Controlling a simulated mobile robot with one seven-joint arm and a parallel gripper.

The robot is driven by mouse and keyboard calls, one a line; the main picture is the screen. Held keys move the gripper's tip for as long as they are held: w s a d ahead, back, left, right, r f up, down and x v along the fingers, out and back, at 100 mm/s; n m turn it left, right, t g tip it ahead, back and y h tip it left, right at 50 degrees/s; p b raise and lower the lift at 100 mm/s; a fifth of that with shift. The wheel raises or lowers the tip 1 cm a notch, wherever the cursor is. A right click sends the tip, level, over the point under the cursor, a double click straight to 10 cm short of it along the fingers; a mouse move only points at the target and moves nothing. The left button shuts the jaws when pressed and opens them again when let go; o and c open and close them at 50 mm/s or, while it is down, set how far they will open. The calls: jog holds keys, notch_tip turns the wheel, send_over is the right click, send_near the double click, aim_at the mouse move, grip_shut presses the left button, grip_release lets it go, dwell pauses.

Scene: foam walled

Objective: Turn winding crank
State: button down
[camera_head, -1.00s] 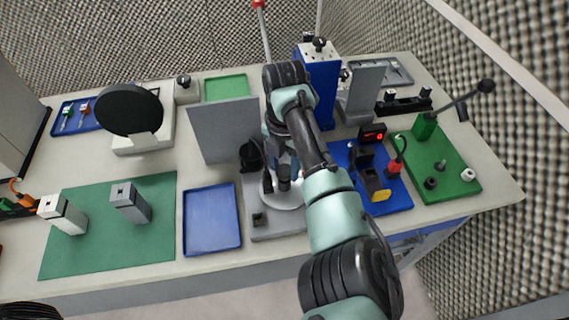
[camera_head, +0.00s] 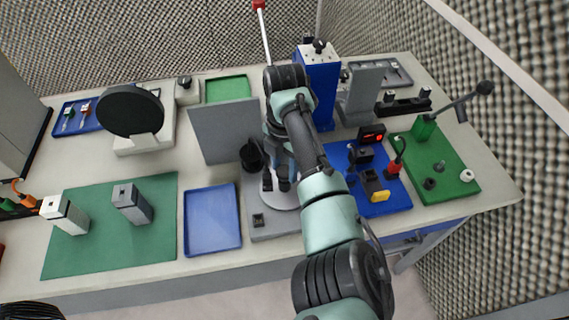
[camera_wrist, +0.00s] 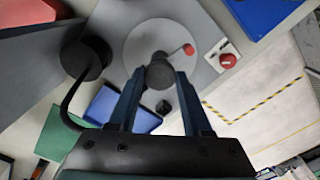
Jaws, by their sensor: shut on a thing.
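The winding device is a grey base plate (camera_head: 262,222) with a pale round disc (camera_wrist: 148,47) on top. A dark round knob (camera_wrist: 159,76) sits over the disc's edge in the wrist view; it looks like the crank's handle. My gripper (camera_wrist: 160,80) has its two fingers on either side of this knob and is shut on it. In the head view my gripper (camera_head: 276,182) is above the disc, and my arm hides part of the device. A small red knob (camera_wrist: 188,49) shows near the disc's edge.
A black spool-like part (camera_wrist: 86,59) stands beside the disc, near a grey upright panel (camera_head: 224,130). A blue tray (camera_head: 212,220) lies to the left. A blue mat (camera_head: 372,203) with small devices lies to the right. A red button (camera_wrist: 228,61) is on the plate.

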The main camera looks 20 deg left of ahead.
jog(key=shift+w+r+m+p, duration=0.1)
jog(key=shift+m+p, duration=0.55)
jog(key=shift+m, duration=1.2)
jog(key=shift+r+m+p, duration=0.1)
jog(key=shift+m+p, duration=0.55)
jog(key=shift+m, duration=1.2)
jog(key=shift+m+p, duration=1.05)
jog(key=shift+m, duration=2.55)
jog(key=shift+m+p, duration=0.4)
jog(key=shift+m, duration=1.2)
jog(key=shift+m+p, duration=0.3)
jog(key=shift+m, duration=1.6)
jog(key=shift+f+m+p, duration=0.1)
jog(key=shift+m+p, duration=0.35)
jog(key=shift+m, duration=13.85)
jog(key=shift+m+b, duration=0.35)
jog(key=shift+m, duration=3.15)
